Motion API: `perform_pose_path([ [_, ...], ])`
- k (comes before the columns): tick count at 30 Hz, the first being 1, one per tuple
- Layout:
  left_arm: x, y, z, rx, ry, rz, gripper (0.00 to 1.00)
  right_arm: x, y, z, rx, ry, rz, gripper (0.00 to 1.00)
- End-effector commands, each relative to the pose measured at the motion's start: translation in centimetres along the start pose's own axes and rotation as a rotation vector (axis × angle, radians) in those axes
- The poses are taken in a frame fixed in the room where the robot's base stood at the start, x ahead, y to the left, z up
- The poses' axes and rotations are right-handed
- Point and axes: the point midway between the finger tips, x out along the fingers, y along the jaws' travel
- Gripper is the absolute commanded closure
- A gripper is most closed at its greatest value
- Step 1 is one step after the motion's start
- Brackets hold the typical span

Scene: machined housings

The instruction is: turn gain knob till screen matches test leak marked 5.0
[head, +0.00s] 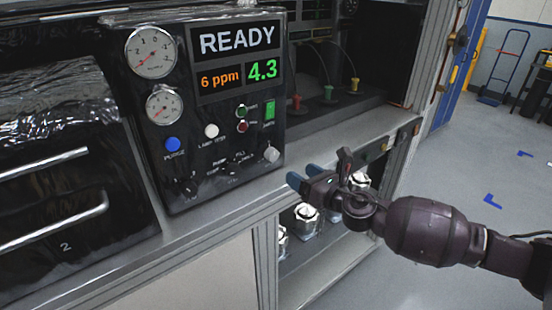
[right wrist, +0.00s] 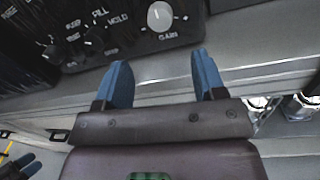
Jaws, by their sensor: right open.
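The black control panel (head: 215,110) carries a lit screen (head: 238,58) reading READY, 6 ppm in orange and 4.3 in green. The gain knob (head: 271,154) is a light grey knob at the panel's lower right; the right wrist view shows it (right wrist: 160,16) above the label GAIN. My right gripper (head: 302,175) is open and empty, to the right of and below the knob. In the right wrist view its blue fingers (right wrist: 160,68) stand apart, with the knob beyond the gap, not touched. A dark shape at that view's lower left looks like my left gripper (right wrist: 18,165). I see no readable 5.0 marking.
Two gauges (head: 151,52), a blue purge button (head: 173,144), a white button (head: 211,131) and dark knobs (right wrist: 93,37) share the panel. A grey ledge (right wrist: 270,68) runs below it. Metal fittings (head: 307,218) stand on a lower shelf.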

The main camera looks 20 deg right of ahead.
Motion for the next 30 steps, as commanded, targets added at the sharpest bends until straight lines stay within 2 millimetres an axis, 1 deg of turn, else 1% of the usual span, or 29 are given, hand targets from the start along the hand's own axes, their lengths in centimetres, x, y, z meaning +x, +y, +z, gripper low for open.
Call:
perform_pose_path([
  [8, -0.2, 0.1, -0.3, -0.003, 0.0, 0.001, 0.46, 4.7, 0.1, 0.2, 0.004, -0.002, 0.001, 0.36],
  [12, -0.4, 0.1, 0.0, -0.005, -0.006, 0.0, 0.46, 6.9, 0.0, 0.1, 0.005, -0.001, -0.001, 0.36],
  [15, -0.6, 0.1, 0.3, -0.007, -0.012, -0.001, 0.46, 8.1, 0.0, 0.1, 0.005, -0.001, -0.001, 0.36],
  [18, -0.6, 0.1, 0.5, -0.008, -0.015, -0.001, 0.46, 9.1, 0.1, 0.1, 0.006, -0.001, 0.001, 0.36],
  [21, -0.6, 0.1, 0.5, -0.008, -0.015, -0.001, 0.46, 9.6, 0.0, 0.0, 0.005, 0.0, -0.001, 0.36],
  [30, -0.5, 0.2, 0.2, -0.008, -0.01, 0.0, 0.46, 9.8, 0.0, 0.0, 0.005, 0.0, 0.0, 0.36],
])
